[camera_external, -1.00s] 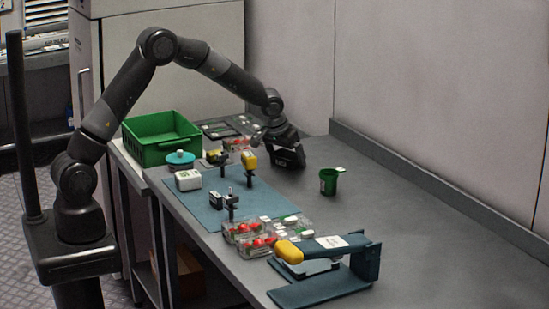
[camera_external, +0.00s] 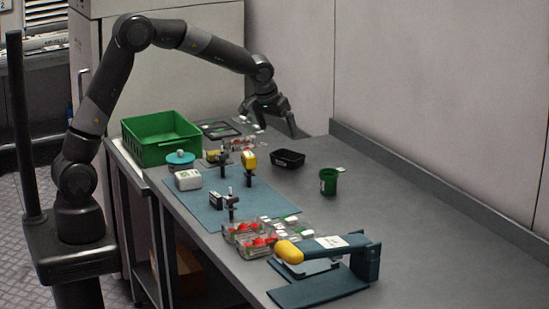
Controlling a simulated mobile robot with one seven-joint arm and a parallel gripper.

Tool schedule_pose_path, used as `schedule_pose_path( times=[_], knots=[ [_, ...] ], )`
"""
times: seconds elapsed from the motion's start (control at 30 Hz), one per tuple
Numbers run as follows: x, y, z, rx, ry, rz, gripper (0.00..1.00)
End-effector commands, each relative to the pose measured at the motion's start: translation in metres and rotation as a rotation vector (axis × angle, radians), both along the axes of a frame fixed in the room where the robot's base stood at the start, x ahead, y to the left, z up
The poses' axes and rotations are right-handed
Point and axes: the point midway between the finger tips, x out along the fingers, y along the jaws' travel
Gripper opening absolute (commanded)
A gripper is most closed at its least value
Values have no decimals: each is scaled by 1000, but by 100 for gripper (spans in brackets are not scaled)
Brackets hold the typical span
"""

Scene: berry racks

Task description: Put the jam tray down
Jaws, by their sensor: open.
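A small black tray (camera_external: 288,159), which I take for the jam tray, sits flat on the grey worktop behind the blue mat and to the left of the green cup. Nothing holds it. My gripper (camera_external: 272,124) is open and empty, raised above and behind the tray, with its fingers spread apart. A clear gap shows between the gripper and the tray. What lies inside the tray is too dark to tell.
A green cup (camera_external: 328,181) stands right of the tray. A green crate (camera_external: 160,138) stands at the left. The blue mat (camera_external: 248,205) bears small tools. Clear boxes of red berries (camera_external: 250,239) and a blue sealer (camera_external: 365,258) are in front. The right worktop is clear.

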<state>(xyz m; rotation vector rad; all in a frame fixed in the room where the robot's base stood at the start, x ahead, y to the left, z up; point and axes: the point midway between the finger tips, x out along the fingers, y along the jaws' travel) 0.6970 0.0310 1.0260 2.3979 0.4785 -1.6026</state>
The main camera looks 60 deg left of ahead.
Motion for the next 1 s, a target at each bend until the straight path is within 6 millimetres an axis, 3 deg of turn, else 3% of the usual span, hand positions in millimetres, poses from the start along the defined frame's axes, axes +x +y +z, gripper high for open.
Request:
schedule_pose_path(
  times=[0.13, 0.23, 0.4, 0.6, 0.83, 1.0],
  knots=[
    [-16, -2, 19, 5, -7, -15, 100],
    [-41, -5, 41, 12, -12, -41, 100],
    [-102, -9, 80, 24, -23, -95, 100],
    [-178, -14, 110, 34, -35, -161, 100],
    [-266, -19, 124, 36, -54, -238, 100],
    [-328, -24, 120, 31, -71, -298, 100]
  ],
)
